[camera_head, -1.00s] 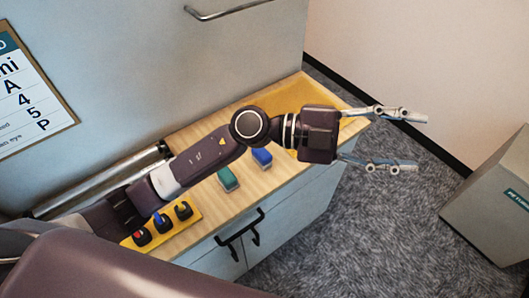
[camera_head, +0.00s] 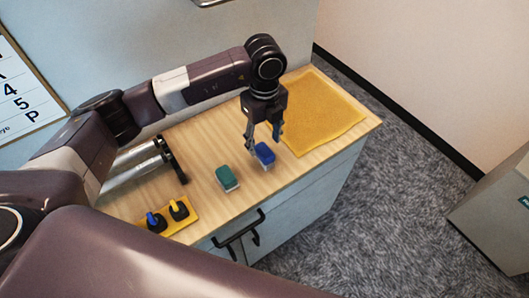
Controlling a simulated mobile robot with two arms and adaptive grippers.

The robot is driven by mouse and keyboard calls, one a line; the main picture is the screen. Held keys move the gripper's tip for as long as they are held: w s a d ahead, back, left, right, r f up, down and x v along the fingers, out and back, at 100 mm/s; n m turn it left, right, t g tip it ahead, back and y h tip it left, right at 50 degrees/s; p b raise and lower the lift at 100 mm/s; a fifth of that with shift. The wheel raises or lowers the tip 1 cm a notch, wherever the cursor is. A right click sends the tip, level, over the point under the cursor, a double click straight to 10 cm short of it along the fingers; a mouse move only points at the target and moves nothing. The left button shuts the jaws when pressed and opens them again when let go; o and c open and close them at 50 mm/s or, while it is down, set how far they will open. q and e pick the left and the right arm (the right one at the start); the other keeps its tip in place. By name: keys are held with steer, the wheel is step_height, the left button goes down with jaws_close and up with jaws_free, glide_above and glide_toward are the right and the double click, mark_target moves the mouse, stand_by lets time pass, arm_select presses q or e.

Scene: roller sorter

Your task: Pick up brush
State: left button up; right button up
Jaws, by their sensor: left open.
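A blue block with a pale underside (camera_head: 264,154) rests on the wooden counter top (camera_head: 205,150); it looks like a brush. A green block of like shape (camera_head: 227,178) lies to its left and nearer the front edge; I cannot tell for sure which is the brush. My left gripper (camera_head: 263,138) points down over the blue block. Its two fingers are apart, with the fingertips just above or beside the block. I cannot tell whether they touch it. My right gripper is not in view.
A yellow cloth or mat (camera_head: 318,110) lies on the counter's right end. Metal rollers (camera_head: 140,162) lie on the left, partly behind my arm. A yellow holder (camera_head: 182,228) carries small blue and yellow pieces. A black handle (camera_head: 240,235) juts from the cabinet front. A grey box (camera_head: 490,215) stands at right.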

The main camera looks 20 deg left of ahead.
mark_target(264, 150)
arm_select(q)
step_height(264, 150, down, 4)
steer(key=shift+s+r+p, duration=0.15)
steer(key=shift+r+p, duration=0.05)
steer(key=shift+p, duration=0.75)
steer(key=shift+f, duration=0.55)
steer(key=c, duration=1.3)
